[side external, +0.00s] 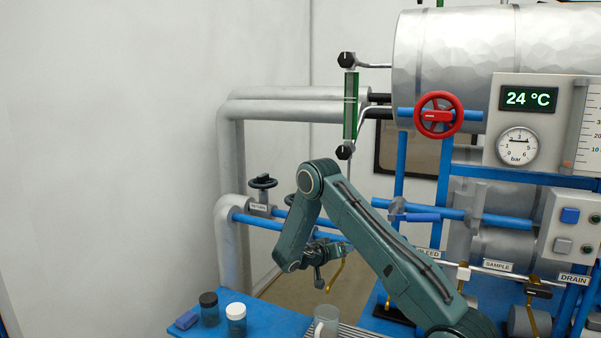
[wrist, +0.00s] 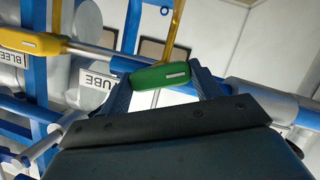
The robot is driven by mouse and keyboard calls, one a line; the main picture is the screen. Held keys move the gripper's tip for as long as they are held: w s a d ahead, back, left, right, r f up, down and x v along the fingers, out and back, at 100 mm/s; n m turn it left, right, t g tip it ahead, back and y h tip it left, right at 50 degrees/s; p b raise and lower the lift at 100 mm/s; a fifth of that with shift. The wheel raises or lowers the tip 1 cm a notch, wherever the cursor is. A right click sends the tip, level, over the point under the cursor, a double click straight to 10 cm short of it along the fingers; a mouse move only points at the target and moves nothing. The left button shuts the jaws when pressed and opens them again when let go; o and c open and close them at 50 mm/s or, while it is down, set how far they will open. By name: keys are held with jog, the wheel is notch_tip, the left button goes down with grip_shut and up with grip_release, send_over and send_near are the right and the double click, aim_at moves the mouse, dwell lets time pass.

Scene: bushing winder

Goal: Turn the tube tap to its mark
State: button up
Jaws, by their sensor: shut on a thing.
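The tube tap's green handle (wrist: 160,76) lies between the two fingers of my gripper (wrist: 162,82) in the wrist view. My gripper is shut on the handle, with one finger at each end of it. A label reading "UBE", its first letter cut off, (wrist: 100,82) is left of the handle. In the side external view my gripper (side external: 338,250) is low in front of the blue pipes, and the handle is too small there to make out clearly. The tap's mark cannot be made out in either view.
A yellow handle (wrist: 32,40) by the bleed label is at the left of the wrist view. In the side external view, a red handwheel (side external: 438,115) and a blue lever (side external: 422,217) are above and right.

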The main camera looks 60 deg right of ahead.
jog(key=shift+s+m+t, duration=0.15)
jog(key=shift+m+t, duration=1.05)
jog(key=shift+m, duration=0.7)
jog(key=o, duration=1)
jog(key=shift+a+r, duration=0.1)
jog(key=shift+a, duration=0.05)
jog(key=v, duration=1.3)
jog(key=shift+a+r, duration=0.25)
